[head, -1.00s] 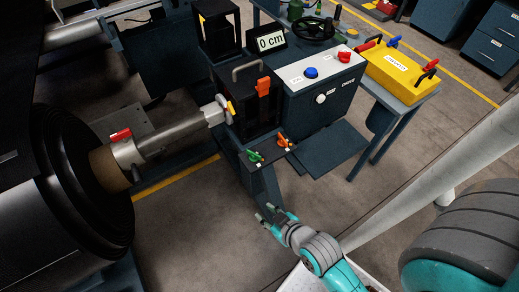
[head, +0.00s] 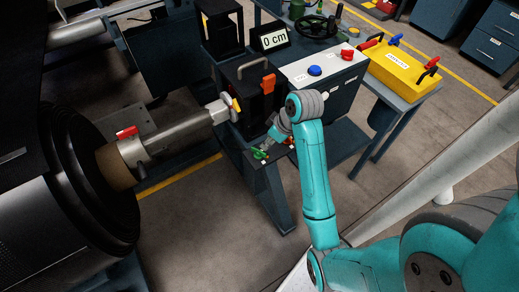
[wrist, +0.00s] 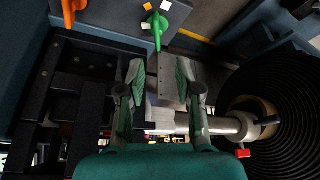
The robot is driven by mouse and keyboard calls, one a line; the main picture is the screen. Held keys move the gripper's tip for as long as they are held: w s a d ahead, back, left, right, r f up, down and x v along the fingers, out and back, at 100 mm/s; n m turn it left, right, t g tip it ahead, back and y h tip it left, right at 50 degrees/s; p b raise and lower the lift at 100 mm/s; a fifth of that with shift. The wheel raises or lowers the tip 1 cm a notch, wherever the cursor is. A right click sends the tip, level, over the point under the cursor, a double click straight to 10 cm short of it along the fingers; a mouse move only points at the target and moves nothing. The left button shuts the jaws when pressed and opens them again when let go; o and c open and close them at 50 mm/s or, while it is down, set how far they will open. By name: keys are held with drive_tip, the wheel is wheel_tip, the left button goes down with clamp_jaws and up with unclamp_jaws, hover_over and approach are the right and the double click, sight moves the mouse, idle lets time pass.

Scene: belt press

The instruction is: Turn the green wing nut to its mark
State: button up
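The green wing nut (head: 259,153) sits on a small dark ledge below the press frame in the head view. In the head view my gripper (head: 268,145) is close to the nut, and my arm partly hides the ledge.
An orange wing nut (wrist: 72,10) stands left of the green one in the wrist view. A roller shaft (head: 178,134) with a large black roll (head: 95,180) lies to the left. A control box (head: 330,72) and a yellow case (head: 402,72) stand behind to the right.

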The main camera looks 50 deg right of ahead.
sight(259, 150)
drive_tip(key=x, duration=1)
drive_tip(key=shift+d+f, duration=0.1)
drive_tip(key=shift+d, duration=0.2)
drive_tip(key=shift+c, duration=0.2)
clamp_jaws()
